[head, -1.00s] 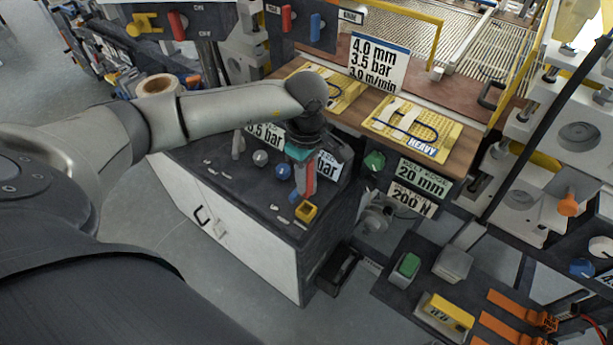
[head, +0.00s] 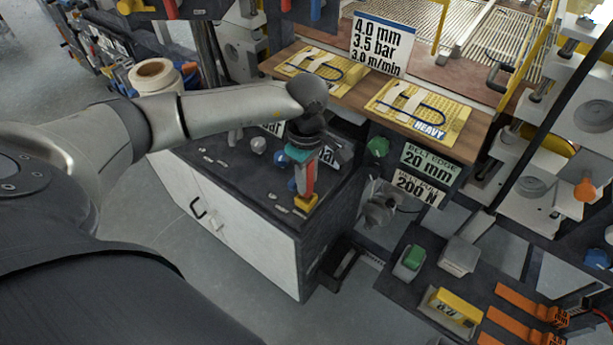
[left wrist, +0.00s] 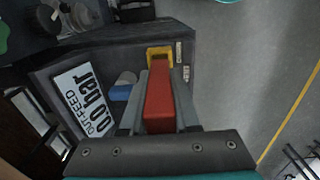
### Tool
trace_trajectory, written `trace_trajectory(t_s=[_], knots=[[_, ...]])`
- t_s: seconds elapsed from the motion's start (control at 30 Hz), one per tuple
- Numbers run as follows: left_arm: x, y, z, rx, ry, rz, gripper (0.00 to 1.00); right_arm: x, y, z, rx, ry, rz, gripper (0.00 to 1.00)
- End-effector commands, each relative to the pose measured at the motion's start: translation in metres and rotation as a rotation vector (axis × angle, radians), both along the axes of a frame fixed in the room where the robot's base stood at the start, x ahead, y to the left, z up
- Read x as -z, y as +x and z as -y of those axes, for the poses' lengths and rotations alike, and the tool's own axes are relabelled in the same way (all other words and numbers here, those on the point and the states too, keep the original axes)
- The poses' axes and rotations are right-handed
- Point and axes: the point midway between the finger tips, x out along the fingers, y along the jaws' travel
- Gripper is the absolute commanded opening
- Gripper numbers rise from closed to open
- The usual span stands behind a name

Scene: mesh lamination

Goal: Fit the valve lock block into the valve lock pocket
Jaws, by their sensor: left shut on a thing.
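The valve lock block (head: 308,179) is a long red block. My left gripper (head: 305,186) is shut on it and holds it roughly upright at the front corner of the dark cabinet top. In the left wrist view the red block (left wrist: 159,100) lies between the two grey fingers of my left gripper (left wrist: 160,84). The valve lock pocket (head: 305,203) is a small yellow square holder on that corner. It also shows in the left wrist view (left wrist: 160,51), just beyond the block's far end. The block's lower end meets or overlaps the pocket in view; I cannot tell whether it is inside. My right gripper is not in view.
The cabinet top (head: 222,146) carries knobs and small pale labels. A blue knob (left wrist: 121,93) and an "OUT-FEED 0.0 bar" sign (left wrist: 85,98) stand beside the block. A wooden table (head: 450,140) with yellow boards is behind. Open floor (head: 150,250) lies in front.

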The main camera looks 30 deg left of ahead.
Motion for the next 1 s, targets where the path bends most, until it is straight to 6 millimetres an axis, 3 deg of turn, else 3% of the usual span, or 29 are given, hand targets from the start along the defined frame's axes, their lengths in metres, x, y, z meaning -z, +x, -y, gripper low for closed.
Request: trace_trajectory(t_s=[1.0], knots=[[0.0002, 0.0003, -0.0001, 0.001, 0.000, 0.001, 0.00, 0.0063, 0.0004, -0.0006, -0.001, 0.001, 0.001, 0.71]])
